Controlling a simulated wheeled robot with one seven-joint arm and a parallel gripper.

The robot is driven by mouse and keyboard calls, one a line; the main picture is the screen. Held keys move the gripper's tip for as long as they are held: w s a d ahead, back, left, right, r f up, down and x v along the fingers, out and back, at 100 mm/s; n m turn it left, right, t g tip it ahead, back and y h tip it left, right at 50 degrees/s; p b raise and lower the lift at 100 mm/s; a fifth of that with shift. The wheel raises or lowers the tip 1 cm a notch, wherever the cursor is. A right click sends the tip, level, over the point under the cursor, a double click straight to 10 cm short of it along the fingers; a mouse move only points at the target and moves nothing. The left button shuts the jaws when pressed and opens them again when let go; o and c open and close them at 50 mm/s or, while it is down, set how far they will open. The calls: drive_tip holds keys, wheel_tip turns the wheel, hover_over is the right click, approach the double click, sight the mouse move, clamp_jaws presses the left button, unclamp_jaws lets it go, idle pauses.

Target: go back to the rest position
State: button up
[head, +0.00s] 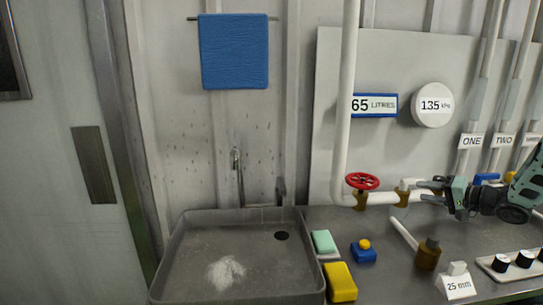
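My gripper (424,191) is at the right of the head view, reaching in from the right edge and pointing left. Its two dark fingers are apart, with a gap between them, and nothing clear is held. It is in front of the white horizontal pipe (380,198), just right of a white and brass fitting (403,191). I cannot tell whether it touches the pipe. My arm covers part of the pipework at the right. A blue valve handle (487,178) shows just above and behind my gripper.
A red handwheel (362,181) is left of my gripper. Below are a brown fitting (428,254), a "25 mm" card (458,285) and a knob panel (500,268). A blue box (363,252) and yellow sponge (341,283) are beside the sink (174,258).

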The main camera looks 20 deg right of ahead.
drive_tip(key=w+a+r+n+g+h, duration=0.1)
drive_tip(key=w+a+n+g+h, duration=0.15)
drive_tip(key=a, duration=0.55)
drive_tip(key=w+a+r+n+g+h, duration=0.1)
drive_tip(key=w+a+n+g+h, duration=0.15)
drive_tip(key=a, duration=0.45)
drive_tip(key=s+a+n+g, duration=0.4)
drive_tip(key=s+a+n, duration=0.2)
drive_tip(key=s+a, duration=1)
drive_tip(key=s+a+n+g+y, duration=0.1)
drive_tip(key=s+a+n+g, duration=0.4)
drive_tip(key=s+a, duration=1.2)
drive_tip(key=a+r+n, duration=0.1)
drive_tip(key=a, duration=0.3)
drive_tip(key=shift+a, duration=0.35)
drive_tip(key=shift+d+f, duration=0.1)
drive_tip(key=shift+d, duration=0.05)
